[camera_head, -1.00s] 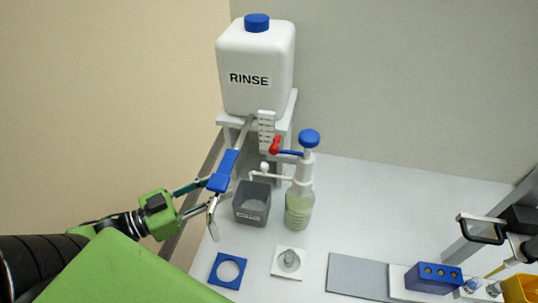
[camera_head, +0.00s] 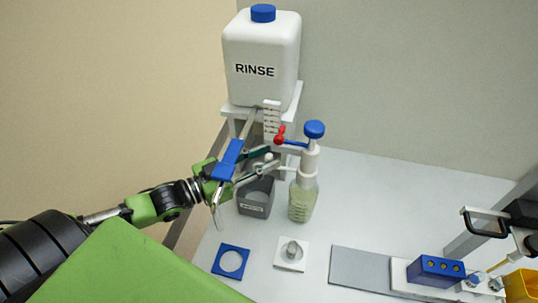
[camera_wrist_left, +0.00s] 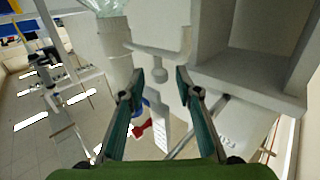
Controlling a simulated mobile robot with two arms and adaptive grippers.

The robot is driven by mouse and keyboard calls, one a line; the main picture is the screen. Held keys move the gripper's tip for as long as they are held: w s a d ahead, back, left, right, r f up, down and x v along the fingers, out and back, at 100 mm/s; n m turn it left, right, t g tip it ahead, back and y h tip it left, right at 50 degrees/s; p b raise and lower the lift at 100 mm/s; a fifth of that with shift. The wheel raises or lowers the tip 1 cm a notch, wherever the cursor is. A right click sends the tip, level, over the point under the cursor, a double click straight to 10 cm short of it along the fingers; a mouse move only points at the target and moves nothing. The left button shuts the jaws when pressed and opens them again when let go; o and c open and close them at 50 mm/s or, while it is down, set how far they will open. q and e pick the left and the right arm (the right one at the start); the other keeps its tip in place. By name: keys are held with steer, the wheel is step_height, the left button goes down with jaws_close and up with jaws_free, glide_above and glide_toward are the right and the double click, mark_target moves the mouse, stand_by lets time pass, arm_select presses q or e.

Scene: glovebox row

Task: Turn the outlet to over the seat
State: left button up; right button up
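The outlet (camera_head: 287,169) is a thin white tube on the neck of the pump bottle (camera_head: 303,200), which has a blue knob. It points left, over the grey cup (camera_head: 255,208). A small white ball knob (camera_wrist_left: 158,75) stands on the outlet. The seat (camera_head: 291,254) is a white square plate with a round grey piece, in front of the bottle; nothing hangs over it. My left gripper (camera_wrist_left: 160,77) is open, its fingers either side of the ball knob with gaps showing. In the head view my left gripper (camera_head: 270,164) hides the outlet's tip. My right gripper is not in view.
The RINSE tank (camera_head: 262,60) stands on a white stand behind. Its blue-sleeved tube (camera_head: 228,160) slants down close to my left gripper. A red-ended lever (camera_head: 281,134) is above the outlet. A blue ring plate (camera_head: 231,262) and blue block (camera_head: 436,270) lie in front.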

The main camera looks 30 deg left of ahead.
arm_select(q)
steer(key=shift+x, duration=0.85)
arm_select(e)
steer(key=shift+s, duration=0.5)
arm_select(q)
steer(key=shift+s, duration=0.1)
jaws_close()
steer(key=shift+s+d+r+n+y+p, duration=0.15)
steer(key=shift+s+r+n+y+p, duration=0.2)
steer(key=shift+p, duration=0.85)
steer(key=shift+s+f+n+t+y+p, duration=0.15)
steer(key=shift+n+t+y+p, duration=0.1)
steer(key=shift+t+y+p, duration=0.3)
steer(key=shift+s+d+f, duration=0.1)
steer(key=shift+f, duration=0.05)
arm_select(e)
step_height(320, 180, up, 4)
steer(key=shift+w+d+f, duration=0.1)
